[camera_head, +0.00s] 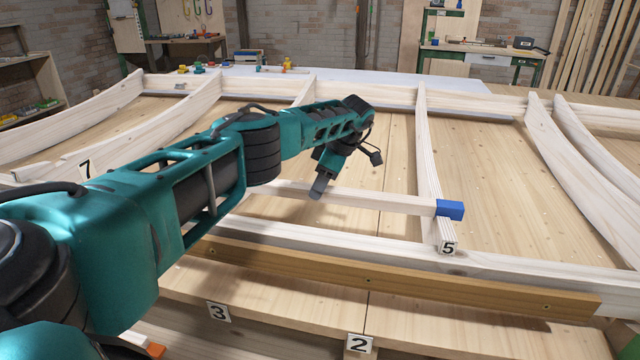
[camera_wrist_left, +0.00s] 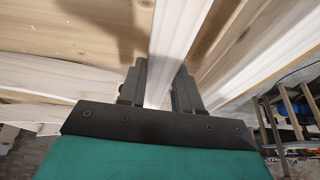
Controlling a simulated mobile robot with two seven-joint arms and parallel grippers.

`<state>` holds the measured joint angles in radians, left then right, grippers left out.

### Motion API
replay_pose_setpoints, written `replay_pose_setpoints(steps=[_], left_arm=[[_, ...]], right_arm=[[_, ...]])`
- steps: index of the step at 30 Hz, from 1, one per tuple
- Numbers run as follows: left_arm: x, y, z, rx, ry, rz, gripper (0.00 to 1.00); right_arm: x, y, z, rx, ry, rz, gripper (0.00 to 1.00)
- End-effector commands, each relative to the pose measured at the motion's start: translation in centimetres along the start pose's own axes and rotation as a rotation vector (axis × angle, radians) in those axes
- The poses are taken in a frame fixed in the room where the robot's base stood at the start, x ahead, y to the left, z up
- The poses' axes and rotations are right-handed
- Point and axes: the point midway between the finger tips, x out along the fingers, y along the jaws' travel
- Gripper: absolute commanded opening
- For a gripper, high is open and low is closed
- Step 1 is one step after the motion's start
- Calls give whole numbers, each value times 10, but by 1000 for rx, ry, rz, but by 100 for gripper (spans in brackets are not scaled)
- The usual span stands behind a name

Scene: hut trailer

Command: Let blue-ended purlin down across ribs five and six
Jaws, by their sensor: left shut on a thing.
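The blue-ended purlin (camera_head: 385,201) is a pale wooden strip lying roughly level across the picture, its blue end (camera_head: 449,209) just right of rib five (camera_head: 428,150). I cannot tell whether it touches the rib. My left gripper (camera_head: 318,188) is shut on the purlin left of rib five. In the left wrist view the purlin (camera_wrist_left: 178,40) runs up from between the fingers (camera_wrist_left: 160,90). The number 5 tag (camera_head: 447,248) is at rib five's near end. A rib further left (camera_head: 305,90), probably rib six, is mostly hidden behind my left arm. My right gripper is out of view.
A brown beam (camera_head: 300,265) runs along the near side, with tags 3 (camera_head: 218,312) and 2 (camera_head: 358,344) below it. Curved ribs stand at left and right; one bears tag 7 (camera_head: 86,169). An orange-ended piece (camera_head: 155,350) shows at lower left. Small coloured items lie at the back.

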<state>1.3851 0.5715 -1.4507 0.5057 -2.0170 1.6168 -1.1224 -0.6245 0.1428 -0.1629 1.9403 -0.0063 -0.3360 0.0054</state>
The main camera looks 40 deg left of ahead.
Motion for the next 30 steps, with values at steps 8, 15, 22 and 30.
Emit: replay_pose_setpoints(steps=[8, 15, 22, 30], left_arm=[[4, 0, 2, 0, 0, 1, 0], [7, 0, 3, 0, 0, 1, 34], [6, 0, 3, 0, 0, 1, 56], [7, 0, 3, 1, 0, -1, 63]], right_arm=[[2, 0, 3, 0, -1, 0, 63], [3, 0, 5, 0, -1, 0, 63], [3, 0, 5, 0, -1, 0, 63], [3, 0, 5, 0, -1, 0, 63]])
